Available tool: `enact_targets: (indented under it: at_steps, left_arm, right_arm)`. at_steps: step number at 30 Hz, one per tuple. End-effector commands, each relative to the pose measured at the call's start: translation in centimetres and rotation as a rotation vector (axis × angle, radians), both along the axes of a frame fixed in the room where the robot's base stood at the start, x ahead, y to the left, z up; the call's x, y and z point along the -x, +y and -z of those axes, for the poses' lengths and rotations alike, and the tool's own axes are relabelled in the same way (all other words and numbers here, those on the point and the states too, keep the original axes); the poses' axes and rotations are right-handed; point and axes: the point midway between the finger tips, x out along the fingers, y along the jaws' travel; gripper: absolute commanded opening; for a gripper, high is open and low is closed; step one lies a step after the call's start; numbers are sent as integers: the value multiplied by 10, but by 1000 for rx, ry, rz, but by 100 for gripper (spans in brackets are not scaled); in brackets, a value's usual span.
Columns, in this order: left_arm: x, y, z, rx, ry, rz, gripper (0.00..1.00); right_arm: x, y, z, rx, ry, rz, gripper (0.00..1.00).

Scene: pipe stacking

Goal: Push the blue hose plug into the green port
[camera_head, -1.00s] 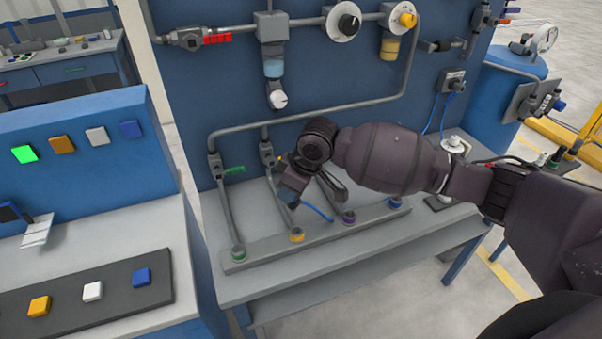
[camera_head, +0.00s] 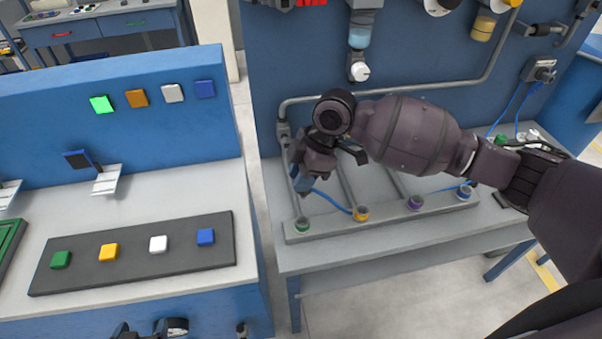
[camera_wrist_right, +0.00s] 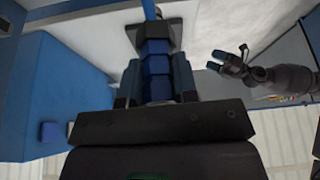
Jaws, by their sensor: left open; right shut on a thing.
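My right gripper (camera_head: 303,183) is shut on the blue hose plug (camera_wrist_right: 157,72), which sits between its two fingers in the right wrist view. My left gripper (camera_head: 148,330) shows only partly at the bottom edge of the head view. It is open and empty in the right wrist view (camera_wrist_right: 235,62).
Grey pipes run behind my right gripper along the blue panel. At left, a bench carries a dark strip (camera_head: 130,262) with coloured buttons.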

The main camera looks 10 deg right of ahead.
Motion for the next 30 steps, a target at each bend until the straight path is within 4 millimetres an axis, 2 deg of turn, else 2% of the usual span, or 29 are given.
enact_targets:
  at_steps: [8, 30]
  left_arm:
    - [3, 0, 19, 3, 7, -4, 75]
    - [11, 0, 93, 0, 51, 0, 75]
  right_arm:
    - [0, 1, 17, -1, -1, -2, 0]
    - [0, 0, 89, -1, 3, 0, 0]
